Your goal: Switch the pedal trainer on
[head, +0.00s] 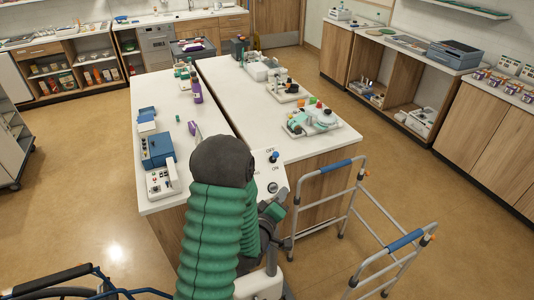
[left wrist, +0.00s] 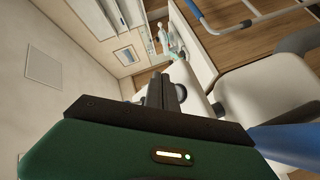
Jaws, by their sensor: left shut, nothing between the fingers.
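The pedal trainer shows a pale tilted panel (head: 271,176) marked OFF and ON in the head view. A small dark blue-topped switch (head: 274,157) sits between the two words; I cannot tell which way it is set. A round dark knob (head: 272,187) is lower on the panel. My left gripper (head: 273,210) is just below the panel, partly hidden by my green-sleeved arm. In the left wrist view its dark fingers (left wrist: 165,92) are shut and empty, with a rounded grey part beyond them. No contact with the switch shows. My right gripper is out of view.
A walking frame with blue grips (head: 405,241) stands right of the trainer. Two white-topped counters (head: 222,92) stand behind it, bearing a blue box (head: 157,149), a purple bottle (head: 196,90) and trays. Floor is open at the far left and right.

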